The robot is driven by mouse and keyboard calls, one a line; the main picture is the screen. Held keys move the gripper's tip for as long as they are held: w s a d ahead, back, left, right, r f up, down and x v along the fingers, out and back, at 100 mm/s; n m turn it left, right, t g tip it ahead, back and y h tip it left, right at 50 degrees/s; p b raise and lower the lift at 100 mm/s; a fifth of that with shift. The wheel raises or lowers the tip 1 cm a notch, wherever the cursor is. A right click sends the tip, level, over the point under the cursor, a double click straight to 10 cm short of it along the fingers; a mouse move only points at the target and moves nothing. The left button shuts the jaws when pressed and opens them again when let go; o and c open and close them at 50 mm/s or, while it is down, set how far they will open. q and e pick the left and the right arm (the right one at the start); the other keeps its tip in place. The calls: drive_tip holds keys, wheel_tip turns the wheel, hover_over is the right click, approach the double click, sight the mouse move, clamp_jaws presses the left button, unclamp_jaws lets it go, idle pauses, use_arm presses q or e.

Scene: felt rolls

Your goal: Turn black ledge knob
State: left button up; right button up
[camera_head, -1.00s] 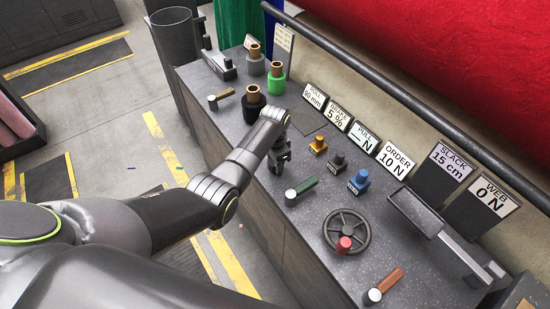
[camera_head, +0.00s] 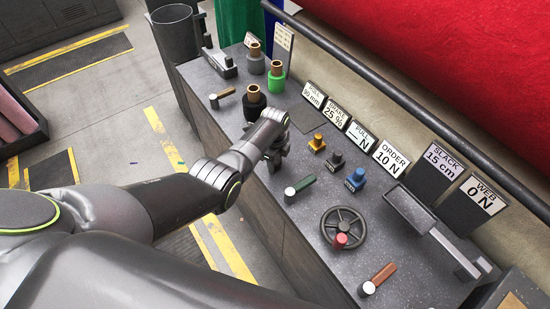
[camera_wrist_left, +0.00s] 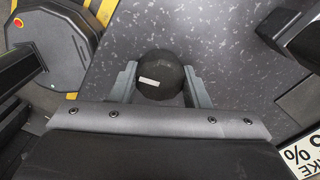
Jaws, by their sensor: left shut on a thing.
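The black ledge knob (camera_wrist_left: 160,74) is round and dark with a short white mark, set on the speckled ledge. It shows in the left wrist view between the two grey fingers of my left gripper (camera_wrist_left: 160,84), which is shut on it. In the head view my left gripper (camera_head: 273,162) reaches down to the ledge's near side and hides the knob. The brake sign (camera_head: 335,113) behind it reads 25 %. My right gripper is not in view.
On the ledge (camera_head: 300,235), a green-handled lever (camera_head: 300,186), yellow (camera_head: 317,142), dark (camera_head: 336,160) and blue (camera_head: 355,179) knobs and a handwheel (camera_head: 343,228) stand to the right. A dark rail (camera_head: 400,98) runs behind the signs.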

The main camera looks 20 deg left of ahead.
use_arm(q)
drive_tip(key=m, duration=0.4)
drive_tip(key=shift+r+m+p, duration=0.1)
drive_tip(key=shift+m+p, duration=0.2)
drive_tip(key=shift+p, duration=0.1)
drive_tip(key=shift+m, duration=2)
drive_tip(key=o, duration=1)
wheel_tip(320, 180, up, 6)
drive_tip(key=shift+r+p, duration=0.1)
drive_tip(key=shift+p, duration=1.05)
wheel_tip(320, 180, up, 11)
drive_tip(key=shift+r+b, duration=0.1)
drive_tip(key=shift+b, duration=0.4)
